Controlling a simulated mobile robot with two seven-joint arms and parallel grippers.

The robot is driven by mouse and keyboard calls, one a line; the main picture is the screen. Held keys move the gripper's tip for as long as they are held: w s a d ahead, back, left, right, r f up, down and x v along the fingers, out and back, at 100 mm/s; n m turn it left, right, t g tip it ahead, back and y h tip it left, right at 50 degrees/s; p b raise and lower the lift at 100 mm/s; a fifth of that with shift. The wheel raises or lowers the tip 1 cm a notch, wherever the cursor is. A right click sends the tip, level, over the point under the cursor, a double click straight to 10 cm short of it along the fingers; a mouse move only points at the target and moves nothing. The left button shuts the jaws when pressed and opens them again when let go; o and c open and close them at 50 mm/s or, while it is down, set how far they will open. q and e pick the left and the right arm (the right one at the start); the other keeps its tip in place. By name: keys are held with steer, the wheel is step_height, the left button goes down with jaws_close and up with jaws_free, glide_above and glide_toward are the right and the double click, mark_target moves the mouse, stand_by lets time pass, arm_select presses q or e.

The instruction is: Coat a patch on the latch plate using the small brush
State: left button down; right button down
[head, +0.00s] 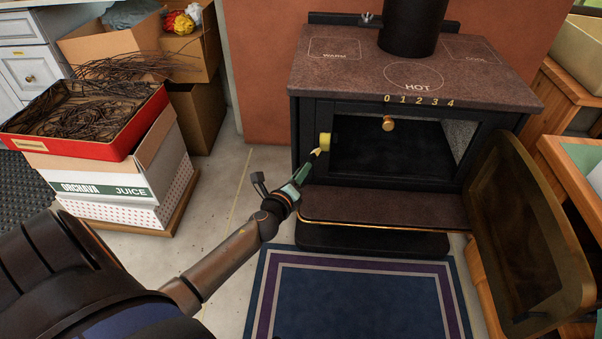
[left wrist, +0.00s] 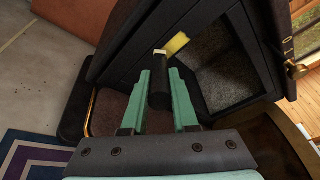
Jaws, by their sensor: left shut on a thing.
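My left gripper (head: 302,172) is in front of the left side of the stove opening, shut on the small brush. In the left wrist view the brush's dark handle (left wrist: 159,92) stands between the green fingers (left wrist: 160,98), with a pale tip at its far end. In the head view the pale brush tip (head: 317,151) points up at the yellow latch plate (head: 325,141) on the stove's left front post. The plate also shows in the left wrist view (left wrist: 177,43). Tip and plate look very close; I cannot tell whether they touch. My right gripper is out of view.
The black stove (head: 310,120) stands ahead, its glass door (head: 525,235) swung open to the right. A ledge (head: 400,208) juts below the opening. Boxes and a red tray (head: 120,148) of twigs stand left. A blue rug (head: 355,300) lies in front.

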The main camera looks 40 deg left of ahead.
arm_select(q)
steer(key=shift+w+a, duration=0.35)
steer(key=shift+w, duration=0.25)
steer(key=shift+d, duration=0.1)
stand_by(1.5)
steer(key=shift+s+d, duration=0.5)
steer(key=shift+s, duration=0.35)
steer(key=shift+s+d, duration=0.45)
steer(key=shift+s, duration=0.4)
steer(key=shift+s+d, duration=0.5)
steer(key=shift+s, duration=0.35)
steer(key=shift+s+d, duration=0.1)
